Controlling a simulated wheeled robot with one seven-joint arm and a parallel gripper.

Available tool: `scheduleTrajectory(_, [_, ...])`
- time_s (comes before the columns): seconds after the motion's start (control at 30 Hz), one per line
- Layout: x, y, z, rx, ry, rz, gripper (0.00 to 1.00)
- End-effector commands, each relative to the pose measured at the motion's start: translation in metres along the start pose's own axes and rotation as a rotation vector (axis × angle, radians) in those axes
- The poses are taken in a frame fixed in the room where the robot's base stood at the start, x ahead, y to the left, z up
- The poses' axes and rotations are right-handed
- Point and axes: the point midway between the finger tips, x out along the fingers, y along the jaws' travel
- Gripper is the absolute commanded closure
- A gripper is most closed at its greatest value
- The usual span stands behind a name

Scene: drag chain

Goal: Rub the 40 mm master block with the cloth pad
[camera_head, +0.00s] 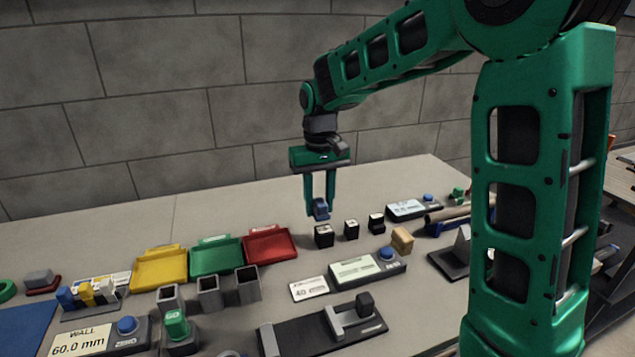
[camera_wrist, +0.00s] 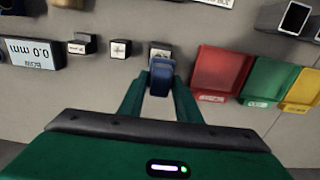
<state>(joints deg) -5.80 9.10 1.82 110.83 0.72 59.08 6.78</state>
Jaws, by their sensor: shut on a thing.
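My gripper (camera_head: 320,209) is shut on a small blue pad, the cloth pad (camera_head: 321,212), and holds it above the bench. The pad also shows between the fingertips in the wrist view (camera_wrist: 161,80). Three small dark blocks with pale tops stand in a row: a left one (camera_head: 323,237), a middle one (camera_head: 351,230) and a right one (camera_head: 376,223). The pad is just above or beside the left block, which it partly hides in the wrist view (camera_wrist: 160,50). I cannot tell whether they touch. The block markings are too small to read, so I cannot tell which is 40 mm.
Yellow (camera_head: 160,268), green (camera_head: 216,256) and red (camera_head: 269,244) trays stand left of the blocks. A card marked 40 (camera_head: 309,289) and a display unit (camera_head: 367,268) lie in front. A tan block (camera_head: 402,240) and another display (camera_head: 407,210) are to the right.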

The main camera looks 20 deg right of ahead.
Motion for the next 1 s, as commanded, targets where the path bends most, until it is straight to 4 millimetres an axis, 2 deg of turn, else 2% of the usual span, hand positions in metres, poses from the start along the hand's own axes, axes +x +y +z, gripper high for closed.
scheduleTrajectory(0.6, [-0.052,0.007,0.0,0.01,-0.004,0.001,0.9])
scheduleTrajectory(1.0, [-0.055,0.007,0.001,0.01,-0.006,0.001,0.9])
